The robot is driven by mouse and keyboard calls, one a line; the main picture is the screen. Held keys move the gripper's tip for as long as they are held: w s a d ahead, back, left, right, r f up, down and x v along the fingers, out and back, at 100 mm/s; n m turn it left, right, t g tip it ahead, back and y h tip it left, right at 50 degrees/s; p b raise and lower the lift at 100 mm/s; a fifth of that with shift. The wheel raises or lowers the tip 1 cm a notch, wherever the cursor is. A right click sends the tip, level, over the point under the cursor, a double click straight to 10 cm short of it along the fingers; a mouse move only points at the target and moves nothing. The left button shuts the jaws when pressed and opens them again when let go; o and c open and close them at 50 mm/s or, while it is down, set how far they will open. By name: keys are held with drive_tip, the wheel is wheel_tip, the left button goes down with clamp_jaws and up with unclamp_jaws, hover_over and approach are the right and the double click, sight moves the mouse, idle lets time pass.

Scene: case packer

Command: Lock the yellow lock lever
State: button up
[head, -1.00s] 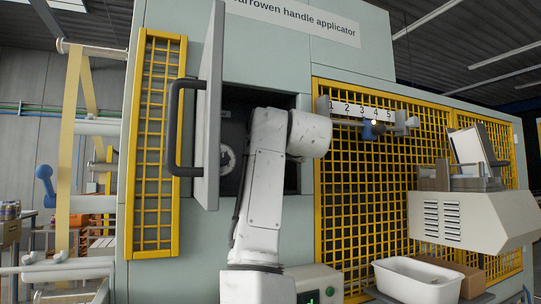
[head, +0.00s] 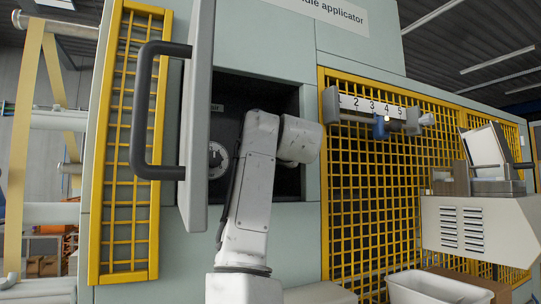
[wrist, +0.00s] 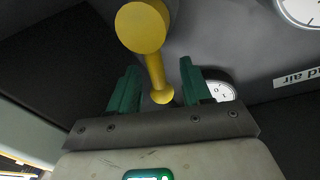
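The yellow lock lever (wrist: 155,70) shows in the wrist view, with a large round knob at its upper end and a smaller rounded end lower down. My gripper (wrist: 157,82) has its two green fingers apart, one on each side of the lever's lower part. I see clear gaps between the fingers and the lever, and cannot tell how far the lever lies beyond the fingertips. In the head view my arm reaches into the dark cabinet opening; the lever and the fingers are hidden there.
The cabinet door (head: 198,120) with its black handle (head: 140,110) stands open left of my arm. A dial gauge (head: 217,160) sits inside; a gauge (wrist: 221,91) also shows in the wrist view. Yellow mesh guards (head: 360,200) and a white bin (head: 438,290) are at the right.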

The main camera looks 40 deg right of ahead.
clamp_jaws()
idle(0.3)
